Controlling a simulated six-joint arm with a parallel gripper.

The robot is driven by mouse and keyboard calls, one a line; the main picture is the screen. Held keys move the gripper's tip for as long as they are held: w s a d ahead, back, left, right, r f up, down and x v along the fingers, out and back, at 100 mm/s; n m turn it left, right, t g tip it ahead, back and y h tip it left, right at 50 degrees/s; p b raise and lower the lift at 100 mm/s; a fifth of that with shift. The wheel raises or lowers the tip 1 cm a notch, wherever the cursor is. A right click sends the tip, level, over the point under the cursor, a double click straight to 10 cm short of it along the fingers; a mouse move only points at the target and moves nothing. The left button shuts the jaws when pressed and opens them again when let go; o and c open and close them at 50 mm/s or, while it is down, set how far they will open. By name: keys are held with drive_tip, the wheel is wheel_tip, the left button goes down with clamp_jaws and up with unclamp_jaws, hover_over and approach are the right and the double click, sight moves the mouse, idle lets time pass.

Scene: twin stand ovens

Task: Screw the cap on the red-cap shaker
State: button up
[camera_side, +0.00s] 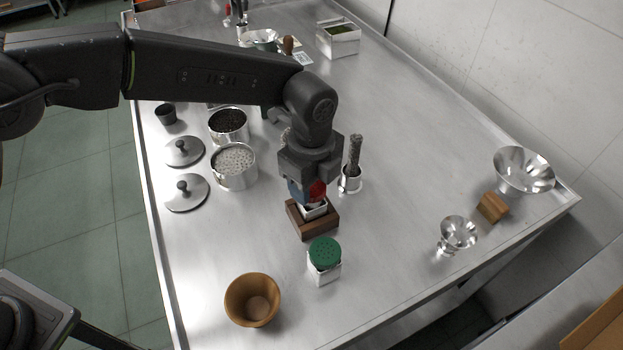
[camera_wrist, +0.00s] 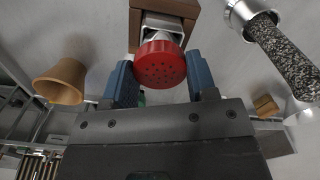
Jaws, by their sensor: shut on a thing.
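The red cap (camera_wrist: 160,68), round with small holes, sits between the two blue fingers of my gripper (camera_wrist: 161,80) in the wrist view. My gripper is shut on it. In the side view the red cap (camera_side: 318,188) shows partly behind a finger of my gripper (camera_side: 307,190). The pale, square shaker body (camera_side: 315,210) stands in a dark wooden holder (camera_side: 318,231) directly below. The shaker body (camera_wrist: 162,24) also shows beyond the cap in the wrist view. The cap is at the body's top; I cannot tell whether the threads are engaged.
A green-capped shaker (camera_side: 325,259) stands just in front of the holder, and a wooden cup (camera_side: 253,300) front left. A metal cup with a dark, speckled grinder (camera_side: 352,164) is close on the right. Metal pots (camera_side: 234,168) stand left. The counter's middle right is clear.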

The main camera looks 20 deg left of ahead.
drive_tip(key=shift+f, duration=0.75)
idle(0.9)
drive_tip(key=m, duration=0.3)
drive_tip(key=shift+m, duration=0.4)
drive_tip(key=m, duration=0.3)
drive_tip(key=shift+m, duration=1)
drive_tip(key=m, duration=0.3)
drive_tip(key=shift+m, duration=1.1)
